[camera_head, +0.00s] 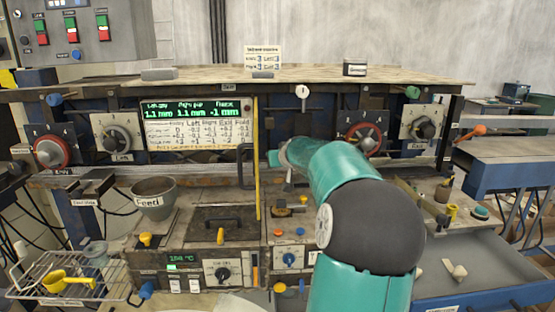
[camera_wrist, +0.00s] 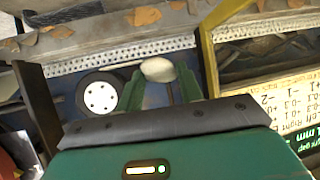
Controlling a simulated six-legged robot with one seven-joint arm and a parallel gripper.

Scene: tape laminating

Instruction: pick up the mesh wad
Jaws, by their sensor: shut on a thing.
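My gripper (camera_wrist: 158,78) is shut on a small pale, rounded wad, which I take to be the mesh wad (camera_wrist: 158,69). It sits between the two green fingertips in the wrist view. In the head view my teal arm reaches in from the front right to the machine's front panel. My gripper is at the arm's far end there, mostly hidden by the arm, and I cannot make out the wad.
The readout panel (camera_head: 197,122) is left of my arm, beside a yellow upright bar (camera_head: 257,160). A Feed cup (camera_head: 154,198) and a wire rack (camera_head: 70,275) stand on the left. A grey tray (camera_head: 490,268) at right holds a small pale piece (camera_head: 457,272).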

